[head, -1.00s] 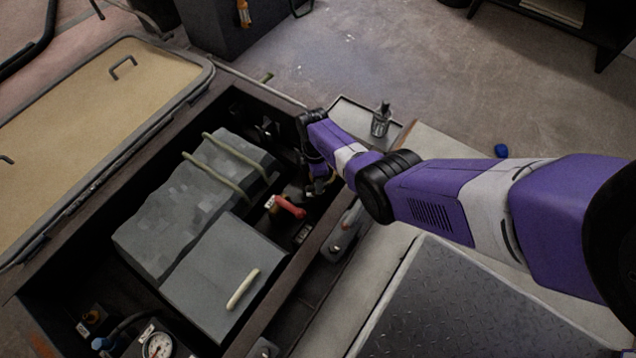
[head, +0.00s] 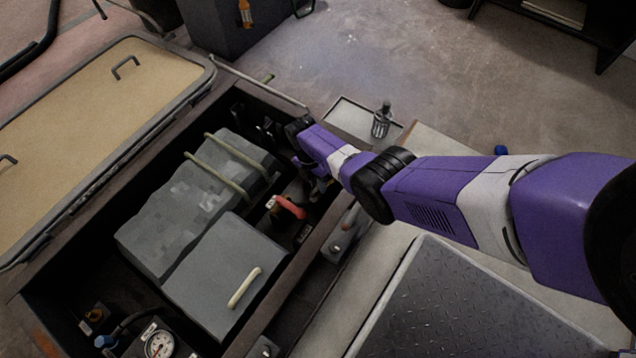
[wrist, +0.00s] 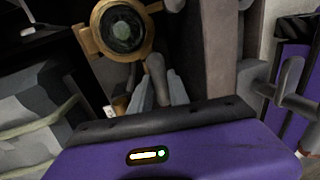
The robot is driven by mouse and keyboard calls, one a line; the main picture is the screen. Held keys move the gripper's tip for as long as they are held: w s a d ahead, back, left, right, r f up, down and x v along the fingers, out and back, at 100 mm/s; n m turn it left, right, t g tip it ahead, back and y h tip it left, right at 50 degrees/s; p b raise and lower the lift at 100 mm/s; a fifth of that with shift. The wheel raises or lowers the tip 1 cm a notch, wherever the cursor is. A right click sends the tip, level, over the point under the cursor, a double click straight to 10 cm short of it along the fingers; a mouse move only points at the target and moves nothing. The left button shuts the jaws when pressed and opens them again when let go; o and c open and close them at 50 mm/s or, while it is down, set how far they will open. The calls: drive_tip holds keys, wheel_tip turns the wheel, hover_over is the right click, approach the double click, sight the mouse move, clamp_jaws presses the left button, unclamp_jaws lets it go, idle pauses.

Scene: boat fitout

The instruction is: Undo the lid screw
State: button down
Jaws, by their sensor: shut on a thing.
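In the wrist view, the two grey fingers of my gripper (wrist: 158,92) are closed on a grey, rounded bar (wrist: 156,68), which looks like the lid screw. Its far end is close to a round brass fitting (wrist: 122,30) with a dark greenish centre. The fingers hide part of the bar, and I cannot tell how far it is turned. In the head view, my gripper (head: 318,186) reaches down inside the open locker (head: 262,330), at its right side. The screw is hidden there behind my wrist.
A red-handled valve (head: 290,207) stands just below my gripper in the locker. A grey block with straps (head: 190,205) and a grey box (head: 225,275) fill its middle. The locker's hatch (head: 90,95) lies open at left. A tray (head: 350,120) holding a dark bottle (head: 381,120) stands outside.

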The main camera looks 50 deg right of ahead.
idle(0.4)
drive_tip(key=c, duration=1.3)
unclamp_jaws()
drive_tip(key=shift+o, duration=0.2)
drive_tip(key=shift+r, duration=0.1)
wheel_tip(320, 180, up, 7)
drive_tip(key=w+p, duration=0.1)
drive_tip(key=p, duration=0.4)
drive_tip(key=shift+w+r, duration=0.2)
drive_tip(key=shift+w, duration=0.05)
